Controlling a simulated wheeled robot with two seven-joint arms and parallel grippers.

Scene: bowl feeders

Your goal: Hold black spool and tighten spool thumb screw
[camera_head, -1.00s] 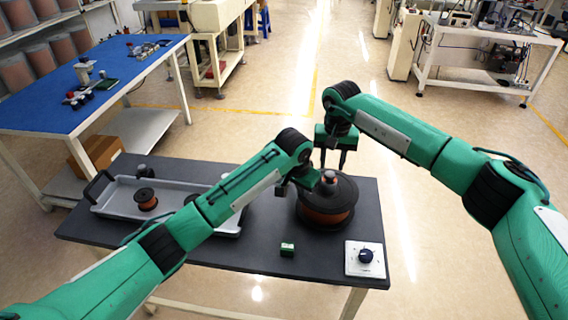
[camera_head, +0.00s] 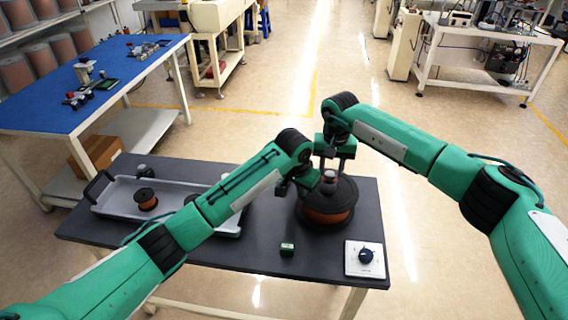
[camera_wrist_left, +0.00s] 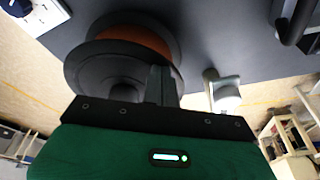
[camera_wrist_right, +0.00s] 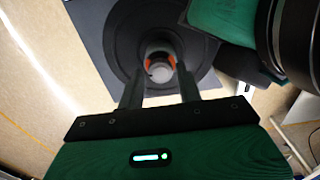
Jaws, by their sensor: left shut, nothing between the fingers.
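The black spool (camera_head: 345,195) with copper-coloured winding (camera_head: 326,214) stands upright at the right side of the dark table. Its grey thumb screw (camera_head: 328,174) is on top in the middle, also visible in the right wrist view (camera_wrist_right: 160,71). My left gripper (camera_head: 316,186) is shut and empty. In the left wrist view its fingers (camera_wrist_left: 162,84) are together close beside the spool (camera_wrist_left: 125,50); I cannot tell if they touch it. My right gripper (camera_wrist_right: 160,84) is open above the spool, pointing down, with a finger on either side of the screw. Contact with the screw is unclear.
A grey tray (camera_head: 120,207) at the left holds a small copper spool (camera_head: 146,199). A small green block (camera_head: 287,249) and a white box with a blue knob (camera_head: 365,258) are near the front edge. My left forearm crosses above the tray.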

